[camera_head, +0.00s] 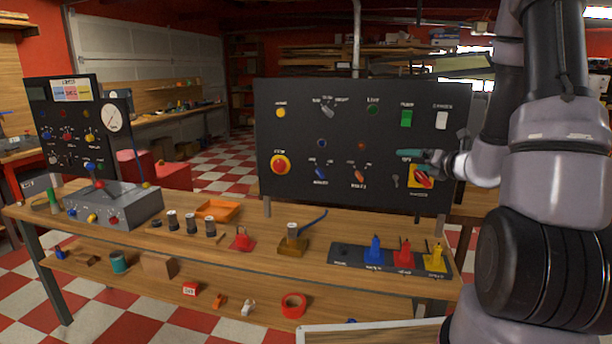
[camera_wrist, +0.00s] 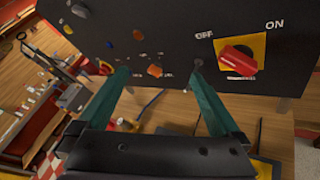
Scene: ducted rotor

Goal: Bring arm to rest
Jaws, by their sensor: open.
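My arm (camera_head: 560,150) comes down the right side of the head view and reaches left to the upright black control panel (camera_head: 335,110). My gripper (camera_head: 408,155) is in front of the panel's right part, just above a red rotary switch (camera_head: 422,177) on a yellow plate. In the wrist view my gripper (camera_wrist: 160,72) shows two green fingers spread apart with nothing between them. The red switch (camera_wrist: 238,58) is right of the fingers, with OFF and ON labels above it. The right fingertip overlaps the panel near a small keyhole-like fitting; contact cannot be told.
The wooden bench (camera_head: 200,255) holds a grey joystick box (camera_head: 115,205), an orange tray (camera_head: 218,210) and a dark strip (camera_head: 345,256) with blue, red and yellow pieces. A lower shelf holds red tape (camera_head: 293,305). A smaller black panel (camera_head: 75,125) stands left. Checkered floor shows behind.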

